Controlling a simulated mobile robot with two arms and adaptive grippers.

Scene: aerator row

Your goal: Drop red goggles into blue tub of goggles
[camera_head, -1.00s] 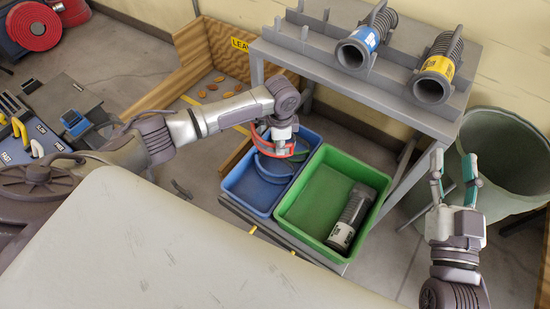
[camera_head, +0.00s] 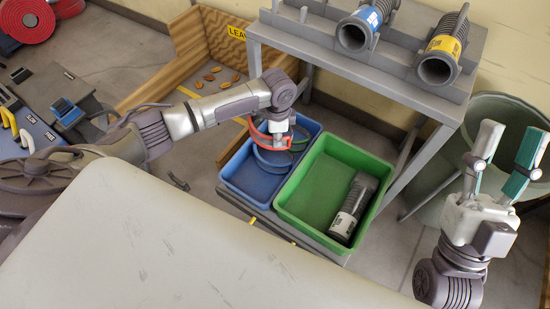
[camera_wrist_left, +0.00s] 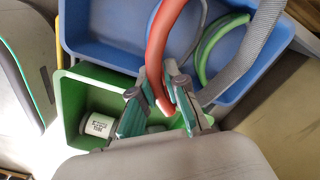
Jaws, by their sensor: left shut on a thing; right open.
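The red goggles (camera_head: 264,133) are gripped by my left gripper (camera_head: 279,143), over the blue tub (camera_head: 233,192). In the left wrist view the red goggles (camera_wrist_left: 161,45) show as a red band between the two fingers of the left gripper (camera_wrist_left: 163,105). Blue goggles (camera_head: 268,164) and green goggles (camera_head: 300,145) lie in the blue tub; the green band (camera_wrist_left: 212,45) and the tub (camera_wrist_left: 110,50) also show in the wrist view. My right gripper (camera_head: 510,157) is open and empty at the right, away from the tubs.
A green tub (camera_head: 300,222) with a dark hose cartridge (camera_head: 352,208) stands right beside the blue tub. A grey rack (camera_head: 310,40) with two hoses stands behind. A round bin (camera_head: 490,120) is behind my right gripper. A wooden box (camera_head: 190,50) stands at the back left.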

